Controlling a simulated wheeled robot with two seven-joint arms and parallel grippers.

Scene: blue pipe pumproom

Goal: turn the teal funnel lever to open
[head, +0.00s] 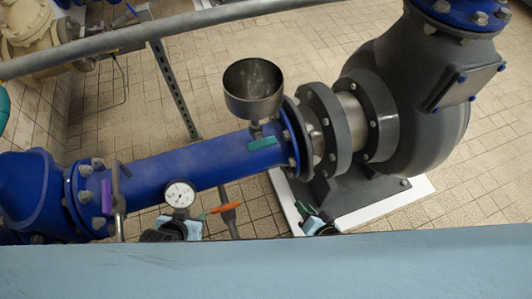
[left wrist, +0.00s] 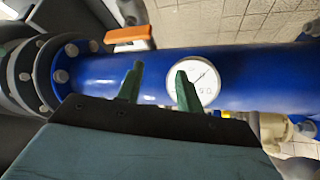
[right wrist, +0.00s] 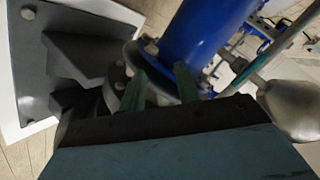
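The teal funnel lever (head: 261,142) is a small flat bar at the foot of the metal funnel (head: 253,92), on top of the blue pipe. It lies roughly along the pipe in the head view. In the right wrist view a teal bar (right wrist: 246,70), seemingly this lever, shows beside the funnel (right wrist: 298,108), right of the fingers and apart from them. My right gripper (head: 316,221) is low, below the pipe's flange near the pump; its fingers (right wrist: 160,84) are apart and empty. My left gripper (head: 176,231) is by the gauge; its fingers (left wrist: 158,86) are apart and empty.
A white pressure gauge (head: 180,194), an orange-handled lever (head: 224,208) and a purple lever (head: 107,197) sit along the blue pipe (head: 190,165). The grey pump (head: 415,85) stands at right. A grey rail (head: 150,37) crosses behind the funnel. Open space surrounds the funnel's top.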

